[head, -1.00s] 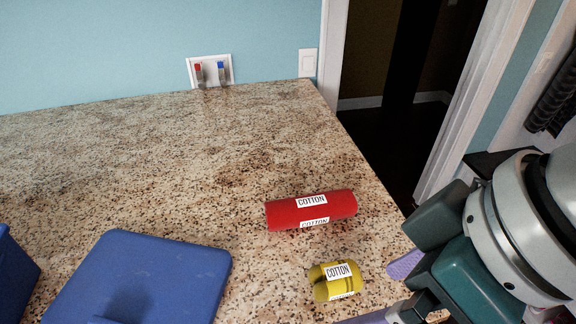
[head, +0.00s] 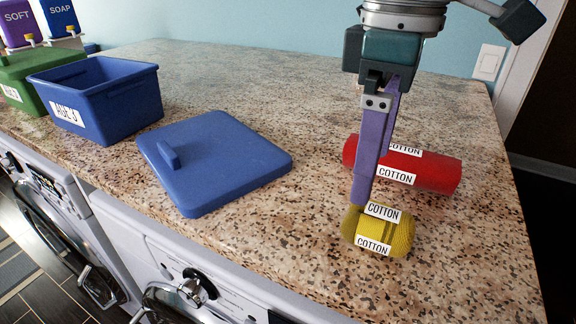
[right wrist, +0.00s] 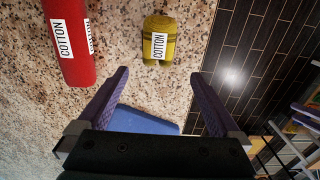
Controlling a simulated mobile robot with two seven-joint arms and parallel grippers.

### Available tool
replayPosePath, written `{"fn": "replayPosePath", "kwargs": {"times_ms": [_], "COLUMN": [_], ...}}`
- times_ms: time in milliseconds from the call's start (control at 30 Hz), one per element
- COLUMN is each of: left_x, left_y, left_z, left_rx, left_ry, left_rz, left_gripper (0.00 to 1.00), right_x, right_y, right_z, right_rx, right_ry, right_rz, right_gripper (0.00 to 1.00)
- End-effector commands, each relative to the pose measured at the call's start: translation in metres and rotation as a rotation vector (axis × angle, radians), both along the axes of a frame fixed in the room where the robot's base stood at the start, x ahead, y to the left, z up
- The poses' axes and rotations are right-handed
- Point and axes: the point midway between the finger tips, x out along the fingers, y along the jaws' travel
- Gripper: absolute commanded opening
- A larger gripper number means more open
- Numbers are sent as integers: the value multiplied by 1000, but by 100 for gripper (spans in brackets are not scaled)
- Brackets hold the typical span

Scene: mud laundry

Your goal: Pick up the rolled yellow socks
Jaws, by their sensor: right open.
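The rolled yellow socks (head: 402,236) with white COTTON labels lie on the granite counter near its front edge. They also show in the right wrist view (right wrist: 171,50), ahead of the fingertips and roughly centred between them. My right gripper (head: 361,200) points down, its purple fingers overlapping the socks' back left end in the head view. In the right wrist view the right gripper (right wrist: 158,76) is open, with nothing between its fingers. I cannot tell whether a finger touches the socks. My left gripper is not in view.
A red COTTON roll (head: 436,173) lies just behind the socks. A blue lid (head: 235,160) lies flat to the left. A blue bin (head: 130,105) and a green bin (head: 25,68) stand farther left. Washing machines (head: 120,225) stand below the counter's front edge.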

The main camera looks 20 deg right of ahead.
Motion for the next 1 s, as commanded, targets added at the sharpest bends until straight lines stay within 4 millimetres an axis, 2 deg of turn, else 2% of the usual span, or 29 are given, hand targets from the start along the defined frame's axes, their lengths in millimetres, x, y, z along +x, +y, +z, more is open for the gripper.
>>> {"fn": "replayPosePath", "kwargs": {"times_ms": [200, 433, 633, 733, 967, 1000], "left_x": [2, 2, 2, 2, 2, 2], "left_y": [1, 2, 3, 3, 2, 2], "left_z": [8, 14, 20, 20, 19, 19], "left_rx": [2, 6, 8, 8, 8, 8], "left_ry": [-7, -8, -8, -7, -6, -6], "left_rz": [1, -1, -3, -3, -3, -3], "left_gripper": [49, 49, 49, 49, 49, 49], "right_x": [-1, -1, -2, -1, -1, -1], "right_y": [-1, -3, -5, -6, -6, -6], "right_z": [-31, -53, -85, -93, -94, -94], "right_rx": [0, -1, 0, -1, -1, -1], "right_ry": [5, 4, 4, 1, -1, -1], "right_rz": [-2, -1, -1, 1, 2, 2], "right_gripper": [100, 100, 100, 100, 100, 96]}}
